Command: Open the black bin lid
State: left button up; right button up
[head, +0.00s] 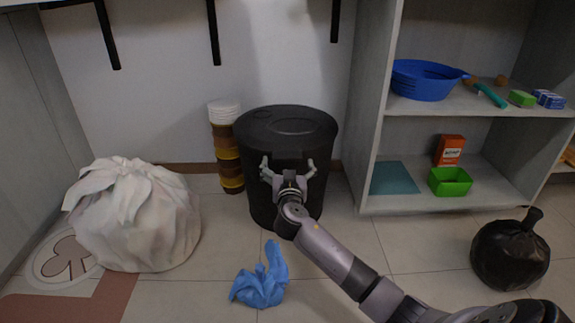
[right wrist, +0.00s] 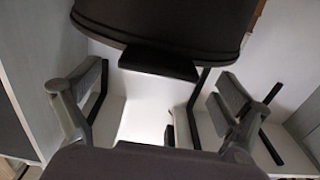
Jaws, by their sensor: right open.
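A black round bin (head: 262,195) stands on the floor against the back wall. Its black lid (head: 288,122) is closed. In the right wrist view the lid (right wrist: 165,22) fills the top, with a dark tab (right wrist: 158,63) at its front edge. My right gripper (head: 288,163) is open in front of the bin, just below the lid's front rim. In the right wrist view its fingers (right wrist: 157,80) are spread to either side of the tab, with nothing between them. I cannot tell whether it touches the bin. My left gripper is not in view.
A stack of cups (head: 228,155) stands close left of the bin. A white bag (head: 135,215) lies left, a blue crumpled cloth (head: 262,280) in front, and a black bag (head: 508,255) at right. A shelf unit (head: 368,120) stands right of the bin.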

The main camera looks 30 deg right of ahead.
aim_at(288, 160)
jog(key=shift+b+x, duration=0.5)
jog(key=shift+x, duration=1.2)
jog(key=shift+c, duration=0.4)
jog(key=c, duration=1.6)
jog(key=shift+r, duration=0.1)
